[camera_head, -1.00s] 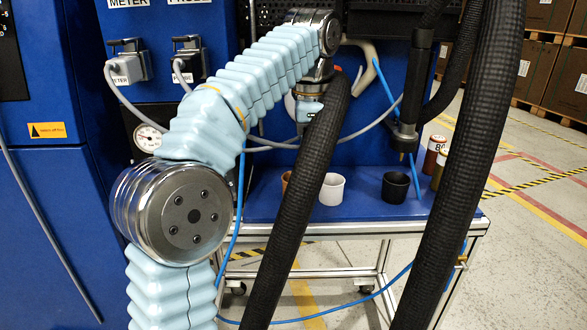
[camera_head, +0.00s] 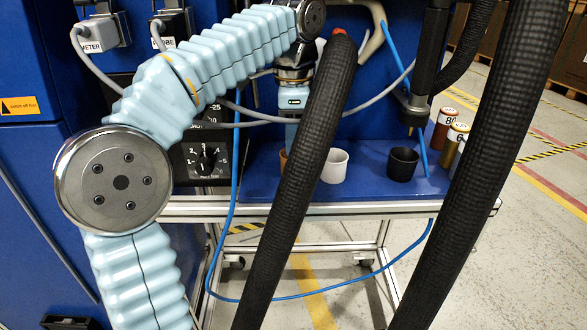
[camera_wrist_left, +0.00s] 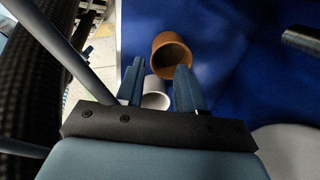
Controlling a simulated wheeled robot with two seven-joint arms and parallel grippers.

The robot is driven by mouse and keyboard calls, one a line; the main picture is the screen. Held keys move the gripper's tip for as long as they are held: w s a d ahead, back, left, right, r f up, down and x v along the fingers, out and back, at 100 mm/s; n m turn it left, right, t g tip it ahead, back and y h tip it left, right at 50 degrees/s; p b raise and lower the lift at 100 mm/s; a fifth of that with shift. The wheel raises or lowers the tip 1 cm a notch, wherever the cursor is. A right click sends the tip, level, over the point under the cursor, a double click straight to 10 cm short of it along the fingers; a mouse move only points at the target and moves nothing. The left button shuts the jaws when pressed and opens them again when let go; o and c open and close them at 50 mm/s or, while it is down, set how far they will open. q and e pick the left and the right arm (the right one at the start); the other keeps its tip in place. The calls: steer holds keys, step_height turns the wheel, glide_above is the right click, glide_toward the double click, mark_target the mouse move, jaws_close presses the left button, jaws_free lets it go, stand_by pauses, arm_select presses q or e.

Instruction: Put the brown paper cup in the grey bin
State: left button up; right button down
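The brown paper cup (camera_head: 283,161) stands on the blue table top (camera_head: 365,184), mostly hidden behind a black hose in the head view. In the left wrist view the brown cup (camera_wrist_left: 164,45) shows its open mouth, just beyond the fingertips. My left gripper (camera_wrist_left: 160,66) is open and empty, with its fingers pointing toward the cup. I cannot make out the grey bin in either view. My right gripper is not in view.
A white cup (camera_head: 334,166) stands right of the brown one, and a black cup (camera_head: 403,163) further right. A dark nozzle (camera_head: 413,108) hangs over the table's right side. Thick black hoses (camera_head: 300,190) cross the foreground.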

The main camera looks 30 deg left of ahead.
mark_target(294, 178)
arm_select(q)
steer(key=f, duration=0.2)
steer(key=f+b, duration=0.1)
steer(key=f, duration=0.2)
steer(key=shift+s+d+f, duration=0.2)
steer(key=shift+s+f, duration=0.05)
steer(key=shift+f, duration=0.05)
jaws_close()
